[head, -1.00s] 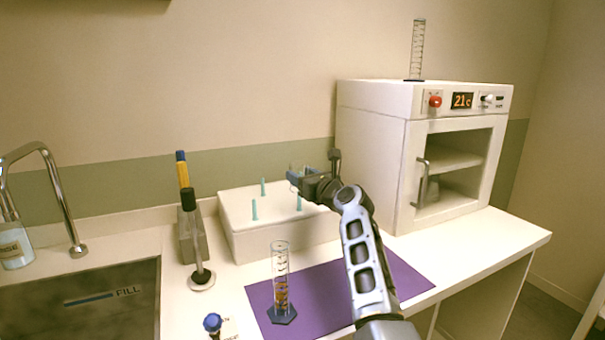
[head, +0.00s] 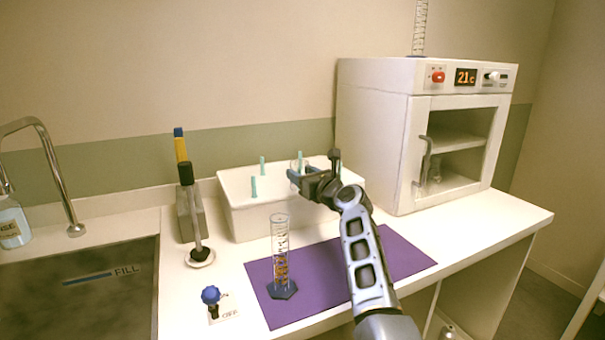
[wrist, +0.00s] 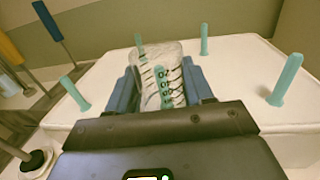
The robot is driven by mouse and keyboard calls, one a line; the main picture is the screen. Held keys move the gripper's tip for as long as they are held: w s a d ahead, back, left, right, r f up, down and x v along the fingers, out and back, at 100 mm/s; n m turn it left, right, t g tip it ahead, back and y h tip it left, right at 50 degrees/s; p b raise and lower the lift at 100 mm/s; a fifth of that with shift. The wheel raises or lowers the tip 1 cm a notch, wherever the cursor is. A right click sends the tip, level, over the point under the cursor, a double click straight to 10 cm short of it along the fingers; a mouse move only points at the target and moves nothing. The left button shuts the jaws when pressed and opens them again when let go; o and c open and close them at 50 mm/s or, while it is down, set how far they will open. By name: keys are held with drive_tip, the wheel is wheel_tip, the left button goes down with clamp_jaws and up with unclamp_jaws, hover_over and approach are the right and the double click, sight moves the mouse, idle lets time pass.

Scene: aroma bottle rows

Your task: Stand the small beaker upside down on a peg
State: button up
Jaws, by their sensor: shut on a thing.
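A white peg block (head: 240,213) with several upright teal pegs stands against the back wall; its top also shows in the wrist view (wrist: 243,88). My gripper (head: 294,176) is over the block's right part, shut on the small beaker (head: 295,166). In the wrist view the clear, marked beaker (wrist: 172,62) sits between the two blue-grey fingers (wrist: 160,92). A teal peg (wrist: 160,76) shows through its glass; I cannot tell whether it is inside or behind. Other pegs (wrist: 204,40) and (wrist: 287,80) stand free around it.
A measuring cylinder with a blue foot (head: 282,290) stands on the purple mat (head: 325,300). A pen-like stand (head: 187,200) is left of the block. A white oven (head: 375,130) is to the right, the sink (head: 90,300) to the left.

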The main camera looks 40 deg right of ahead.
drive_tip(key=o, duration=1.2)
drive_tip(key=shift+s, duration=0.1)
drive_tip(key=s, duration=0.5)
drive_tip(key=s+a, duration=0.1)
drive_tip(key=s, duration=0.1)
drive_tip(key=shift+s+a, duration=0.1)
drive_tip(key=shift+s, duration=0.2)
drive_tip(key=shift+f, duration=0.1)
